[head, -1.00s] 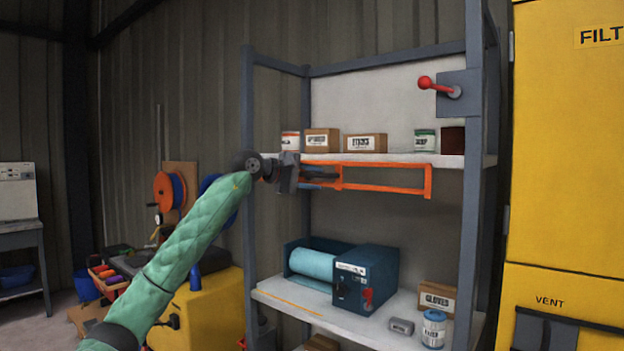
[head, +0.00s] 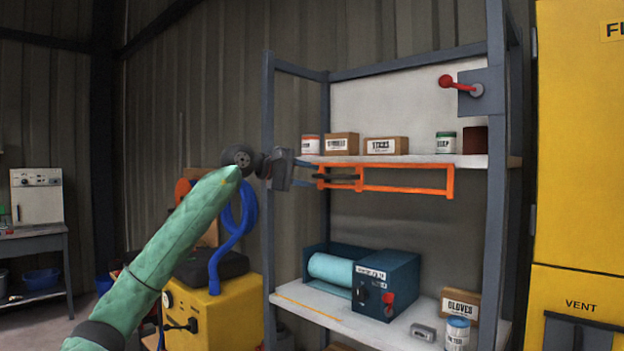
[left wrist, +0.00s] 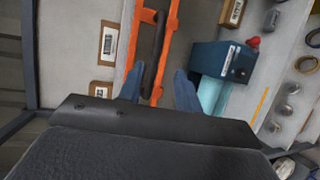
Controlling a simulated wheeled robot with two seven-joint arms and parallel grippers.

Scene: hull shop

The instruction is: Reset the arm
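My left gripper (head: 312,174) is at the left end of the orange rail frame (head: 405,190) that hangs under the upper shelf. In the left wrist view the open fingers (left wrist: 158,88) point toward the orange frame (left wrist: 169,50). My green-sleeved left arm reaches up from the bottom left. My right gripper is not in view.
The upper shelf (head: 470,161) carries boxes and cans. The lower shelf (head: 300,300) holds a blue roll dispenser (head: 390,290), a gloves box (head: 461,303) and a can (head: 457,333). A grey rack post (head: 268,215) stands beside the gripper. A yellow machine (head: 235,312) is below the arm.

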